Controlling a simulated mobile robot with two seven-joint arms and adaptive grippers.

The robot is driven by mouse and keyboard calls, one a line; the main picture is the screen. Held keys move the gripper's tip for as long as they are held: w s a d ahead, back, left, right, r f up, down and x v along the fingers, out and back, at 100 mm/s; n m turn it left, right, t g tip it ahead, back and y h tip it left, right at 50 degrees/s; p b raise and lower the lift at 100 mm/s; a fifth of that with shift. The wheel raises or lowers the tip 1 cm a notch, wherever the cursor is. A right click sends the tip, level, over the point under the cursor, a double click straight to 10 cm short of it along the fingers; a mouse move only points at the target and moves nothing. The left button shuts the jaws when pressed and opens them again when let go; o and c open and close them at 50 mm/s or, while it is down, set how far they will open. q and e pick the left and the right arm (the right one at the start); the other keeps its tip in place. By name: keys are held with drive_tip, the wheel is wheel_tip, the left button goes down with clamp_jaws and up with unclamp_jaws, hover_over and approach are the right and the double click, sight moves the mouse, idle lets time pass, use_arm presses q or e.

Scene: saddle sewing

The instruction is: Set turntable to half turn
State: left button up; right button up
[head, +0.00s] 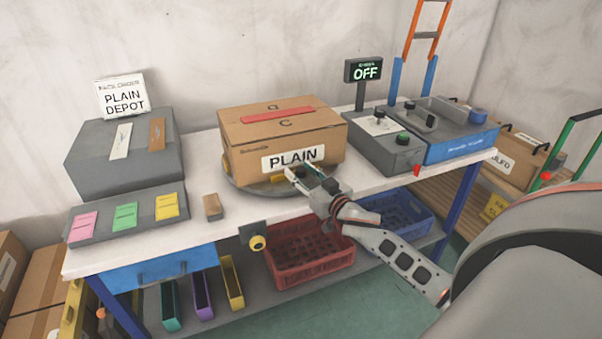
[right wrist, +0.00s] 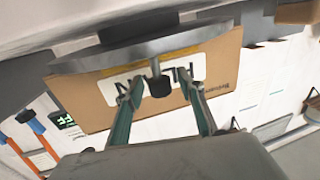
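The turntable (head: 240,186) is a grey disc on the white table, and a brown carton (head: 245,140) labelled PLAIN sits on it. Yellow marks show near its edge. In the right wrist view, where things look upside down, the turntable rim (right wrist: 125,54) carries a short post with a black knob (right wrist: 159,87). My right gripper (head: 305,174) is at the turntable's front, by the PLAIN label. In the right wrist view my right gripper (right wrist: 161,92) has its fingers apart, one on each side of the knob, with gaps visible. My left gripper is not in view.
A sign (head: 366,70) reading OFF stands behind a grey control box (head: 384,140) at right. A small brown block (head: 212,207) lies left of the turntable. A grey stand (head: 128,160) and coloured cards are at left. Red (head: 310,252) and blue crates sit below.

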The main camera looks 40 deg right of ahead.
clamp_jaws()
drive_tip(key=shift+d, duration=0.1)
